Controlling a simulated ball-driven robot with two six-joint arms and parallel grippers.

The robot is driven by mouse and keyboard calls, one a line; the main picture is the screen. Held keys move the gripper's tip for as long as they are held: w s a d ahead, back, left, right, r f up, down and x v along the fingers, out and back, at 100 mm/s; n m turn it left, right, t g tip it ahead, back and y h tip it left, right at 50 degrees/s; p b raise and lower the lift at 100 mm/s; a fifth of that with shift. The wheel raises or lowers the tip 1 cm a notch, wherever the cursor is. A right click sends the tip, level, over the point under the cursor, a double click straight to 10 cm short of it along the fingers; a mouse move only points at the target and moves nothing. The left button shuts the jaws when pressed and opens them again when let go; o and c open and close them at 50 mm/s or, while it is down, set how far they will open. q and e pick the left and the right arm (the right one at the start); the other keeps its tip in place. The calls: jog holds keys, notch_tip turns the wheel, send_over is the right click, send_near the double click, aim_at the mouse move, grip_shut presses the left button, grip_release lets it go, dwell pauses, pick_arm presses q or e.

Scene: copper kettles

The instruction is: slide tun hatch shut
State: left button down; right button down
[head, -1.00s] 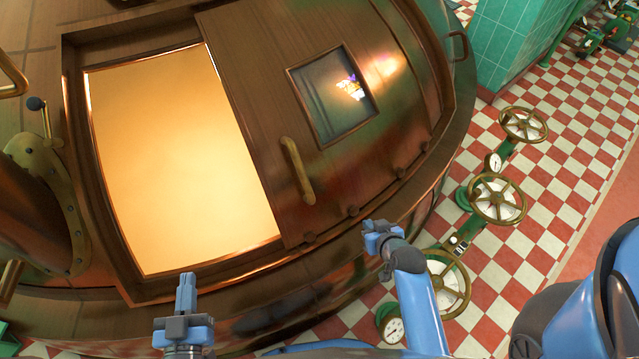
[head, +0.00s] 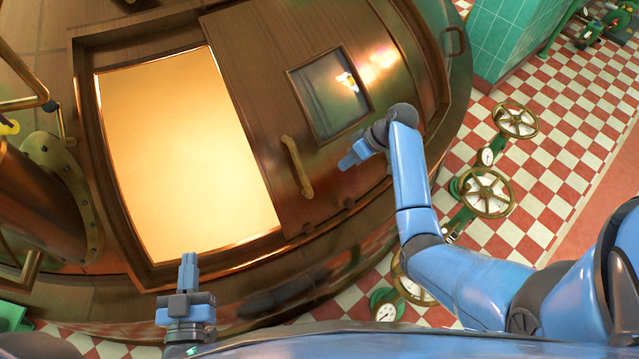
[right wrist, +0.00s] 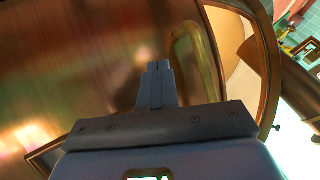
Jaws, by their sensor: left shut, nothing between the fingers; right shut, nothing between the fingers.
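The tun hatch (head: 243,110) is a copper sliding panel with a small dark window (head: 328,97) and a brass bar handle (head: 297,168). It covers the right part of the opening (head: 180,150); the left part is open and glows yellow. My right gripper (head: 347,163) is shut and empty, just right of the handle in the head view. In the right wrist view its fingers (right wrist: 158,70) point toward the handle (right wrist: 195,55), with the handle on their right; I cannot tell whether they touch. My left gripper (head: 188,262) is shut and empty near the opening's lower edge.
A copper pipe with a riveted flange (head: 75,190) stands left of the opening. Several brass valve wheels (head: 486,192) and gauges stand right of the tun on a red and white checkered floor (head: 545,175). A green tiled block (head: 510,40) is at the upper right.

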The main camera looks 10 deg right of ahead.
jog(key=x, duration=0.9)
jog(key=shift+p, duration=0.35)
jog(key=a, duration=0.1)
jog(key=s+a+p, duration=0.2)
jog(key=shift+f, duration=0.3)
jog(key=shift+a, duration=0.1)
